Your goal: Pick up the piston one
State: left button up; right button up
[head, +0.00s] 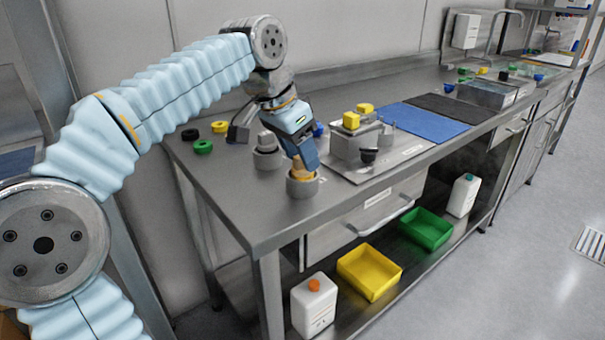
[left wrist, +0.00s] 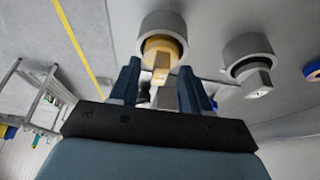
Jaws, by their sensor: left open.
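A tan piston (head: 301,174) sits in a round grey holder (head: 302,187) near the front left of the steel bench. In the left wrist view the tan piston (left wrist: 161,50) stands in its grey ring, with a narrower stem pointing toward my gripper. My left gripper (head: 303,160) is directly over it and open. In the left wrist view my fingertips (left wrist: 159,68) lie on either side of the stem; whether they touch it I cannot tell. A second grey holder (head: 267,158) with a grey piston (head: 267,141) stands beside it. My right gripper is not in view.
A grey fixture block (head: 357,142) with yellow knobs stands on a plate (head: 398,150) right of my gripper. Blue (head: 421,122) and black mats lie farther back. Yellow (head: 369,273) and green bins (head: 426,229) are on the lower shelf.

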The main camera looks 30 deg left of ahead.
pick_arm(q)
grip_shut()
dwell(1.4)
